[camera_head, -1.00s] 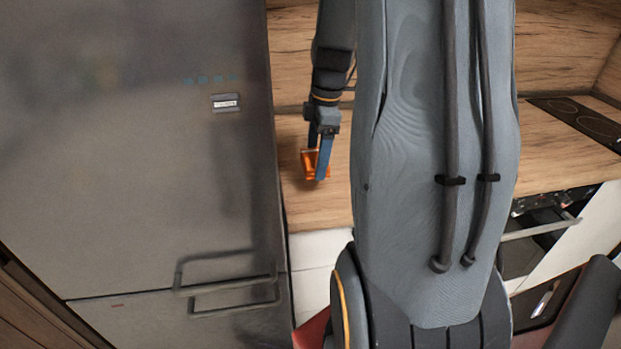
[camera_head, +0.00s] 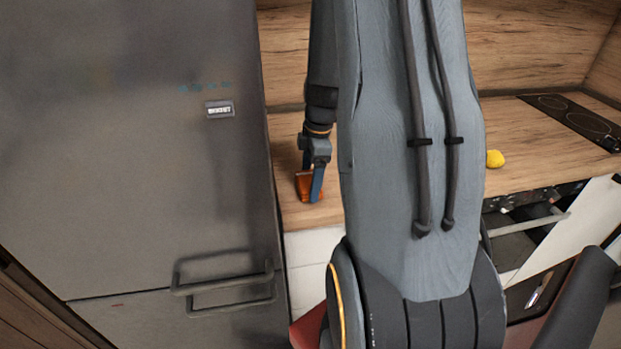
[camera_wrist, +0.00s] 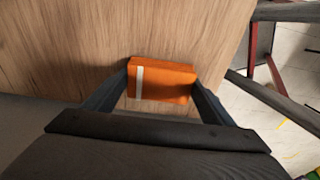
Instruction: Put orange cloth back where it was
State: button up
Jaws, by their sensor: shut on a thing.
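The orange cloth (camera_wrist: 168,82) is a folded orange block with a pale stripe near its left end in the wrist view. My gripper (camera_wrist: 162,88) is shut on it, one finger at each end. In the head view the cloth (camera_head: 303,186) shows partly behind the blue fingers of my gripper (camera_head: 310,184), over the left part of the wooden counter near its front edge. I cannot tell whether the cloth touches the counter.
The wooden counter (camera_head: 540,150) runs right to a dark hob (camera_head: 575,122). A yellow object (camera_head: 495,158) lies on it beside my arm. A tall grey fridge (camera_head: 130,150) stands close on the left. An open drawer (camera_head: 520,245) is below the counter at right.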

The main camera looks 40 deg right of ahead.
jog(key=o, duration=1)
jog(key=shift+f, duration=0.15)
jog(key=r+b, duration=0.1)
jog(key=r, duration=0.3)
jog(key=d+r+b, duration=0.1)
jog(key=r, duration=0.3)
jog(key=r+b, duration=0.1)
jog(key=r, duration=0.3)
jog(key=shift+s+d+r, duration=0.15)
jog(key=shift+s, duration=0.15)
